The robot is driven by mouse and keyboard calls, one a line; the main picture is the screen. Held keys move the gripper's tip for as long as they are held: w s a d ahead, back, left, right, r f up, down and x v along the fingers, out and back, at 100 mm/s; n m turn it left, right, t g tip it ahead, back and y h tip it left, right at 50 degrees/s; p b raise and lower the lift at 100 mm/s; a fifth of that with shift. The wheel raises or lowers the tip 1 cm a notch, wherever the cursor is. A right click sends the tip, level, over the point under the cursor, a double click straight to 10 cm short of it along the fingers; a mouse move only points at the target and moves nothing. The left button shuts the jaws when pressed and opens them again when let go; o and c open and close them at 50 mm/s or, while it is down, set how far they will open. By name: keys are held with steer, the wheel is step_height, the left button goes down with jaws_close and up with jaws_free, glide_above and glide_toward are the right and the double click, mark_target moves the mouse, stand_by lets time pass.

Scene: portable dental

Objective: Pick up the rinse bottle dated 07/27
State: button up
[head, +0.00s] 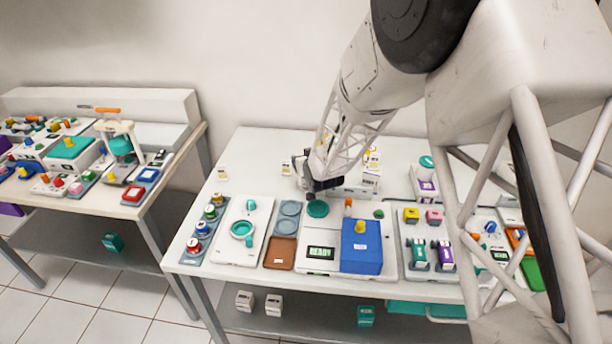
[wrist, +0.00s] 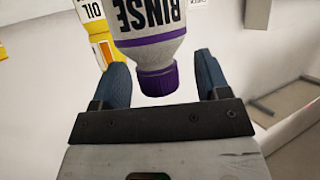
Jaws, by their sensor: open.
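A white rinse bottle (wrist: 150,35) with a purple band and a purple cap (wrist: 158,80) shows in the wrist view, its RINSE label upside down in the picture. Its cap end lies between the two blue fingers of my gripper (wrist: 162,72), with a gap on both sides. My gripper is open and holds nothing. No date can be read on the bottle. In the head view my gripper (head: 318,182) is over the back middle of the table, and I cannot make out this bottle beside it. Another white and purple bottle (head: 427,190) stands farther right.
A yellow OIL bottle (wrist: 97,30) is left of the rinse bottle in the wrist view. The back left tabletop is mostly clear.

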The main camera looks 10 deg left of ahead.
stand_by(0.3)
jaws_close()
stand_by(0.3)
steer(key=shift+r, duration=0.1)
steer(key=shift+r, duration=4.95)
